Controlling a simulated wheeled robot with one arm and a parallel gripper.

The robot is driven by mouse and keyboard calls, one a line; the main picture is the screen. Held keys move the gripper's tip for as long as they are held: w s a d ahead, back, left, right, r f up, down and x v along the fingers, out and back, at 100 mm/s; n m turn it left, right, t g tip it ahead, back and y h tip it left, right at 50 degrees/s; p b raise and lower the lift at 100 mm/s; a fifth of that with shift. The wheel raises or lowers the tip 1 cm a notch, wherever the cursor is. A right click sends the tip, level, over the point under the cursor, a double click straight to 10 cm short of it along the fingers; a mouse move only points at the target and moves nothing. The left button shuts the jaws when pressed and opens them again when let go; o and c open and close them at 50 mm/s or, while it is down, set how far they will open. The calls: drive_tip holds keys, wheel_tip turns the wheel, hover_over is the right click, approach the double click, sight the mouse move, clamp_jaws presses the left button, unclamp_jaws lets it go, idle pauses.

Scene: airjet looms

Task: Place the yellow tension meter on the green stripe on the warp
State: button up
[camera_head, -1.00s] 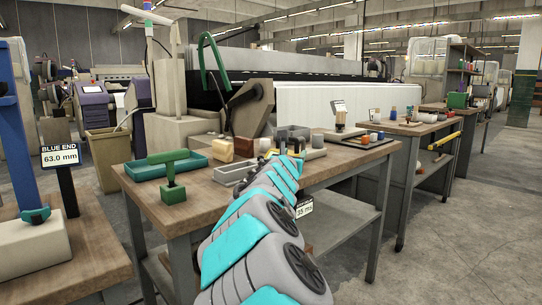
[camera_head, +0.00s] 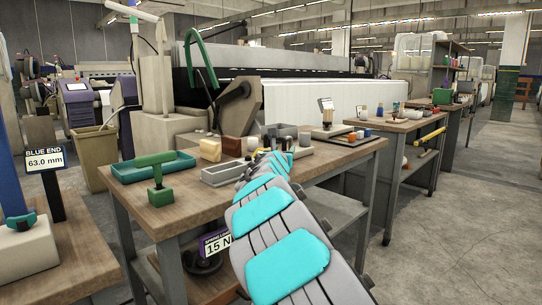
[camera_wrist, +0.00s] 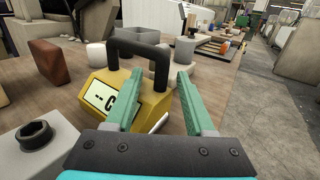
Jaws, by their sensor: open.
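The yellow tension meter (camera_wrist: 152,104) stands on the wooden table in the wrist view. It has a black arched handle (camera_wrist: 140,47) and a display on its front face. My gripper (camera_wrist: 160,76) is open, its two green fingers in front of the meter and pointing at it. The left finger covers part of the display; I cannot tell whether the fingers touch the meter.
Near the meter are a grey block with a black socket (camera_wrist: 46,142), a brown block (camera_wrist: 48,62) and white cylinders (camera_wrist: 97,55). Open floor (camera_head: 460,220) is at right.

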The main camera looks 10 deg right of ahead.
drive_tip(key=shift+w+d, duration=0.15)
drive_tip(key=shift+w, duration=0.25)
clamp_jaws()
idle(1.2)
